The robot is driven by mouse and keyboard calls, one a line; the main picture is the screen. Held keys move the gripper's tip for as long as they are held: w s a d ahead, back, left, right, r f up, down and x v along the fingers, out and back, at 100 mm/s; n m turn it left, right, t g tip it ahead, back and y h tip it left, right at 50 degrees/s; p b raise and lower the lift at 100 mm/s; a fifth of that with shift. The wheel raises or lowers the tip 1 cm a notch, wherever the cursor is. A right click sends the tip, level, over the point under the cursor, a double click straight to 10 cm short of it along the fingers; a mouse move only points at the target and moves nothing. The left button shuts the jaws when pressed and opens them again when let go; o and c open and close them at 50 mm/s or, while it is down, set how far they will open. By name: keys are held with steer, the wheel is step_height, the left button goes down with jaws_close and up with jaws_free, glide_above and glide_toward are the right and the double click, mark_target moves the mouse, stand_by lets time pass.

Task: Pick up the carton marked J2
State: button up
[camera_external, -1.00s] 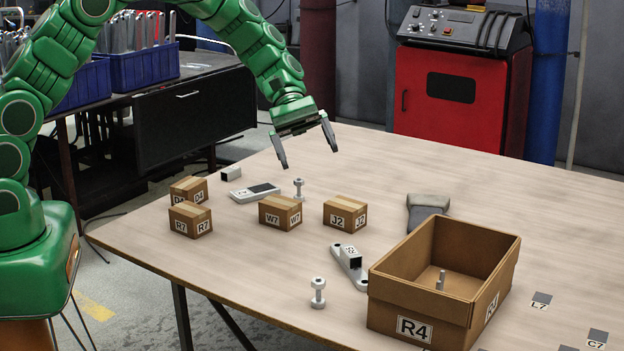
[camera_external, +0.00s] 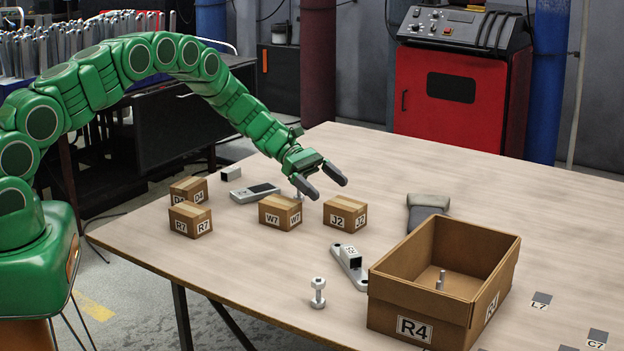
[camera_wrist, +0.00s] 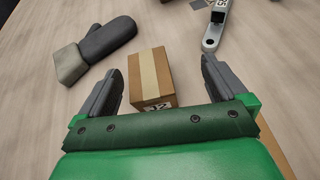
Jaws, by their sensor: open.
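The carton marked J2 (camera_external: 345,212) is a small brown box with a tan tape strip, standing on the table right of the W7 carton (camera_external: 280,212). In the wrist view the J2 carton (camera_wrist: 151,78) lies ahead, between the lines of the two fingers, its label partly hidden by my gripper's green body. My gripper (camera_external: 327,186) is open and empty, above and just behind the J2 carton in the external view. In the wrist view its dark fingers (camera_wrist: 162,90) are spread on either side of the carton, with gaps showing.
A large open box marked R4 (camera_external: 400,297) stands at the right front. The table's back right is clear.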

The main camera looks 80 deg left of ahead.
mark_target(338, 201)
steer(key=shift+n+t, duration=0.4)
steer(key=shift+n, duration=0.2)
steer(key=a+f, duration=0.3)
steer(key=shift+r+x, duration=0.2)
steer(key=shift+x, duration=3.6)
steer(key=shift+w, duration=0.15)
steer(key=shift+c, duration=0.2)
steer(key=c, duration=1.2)
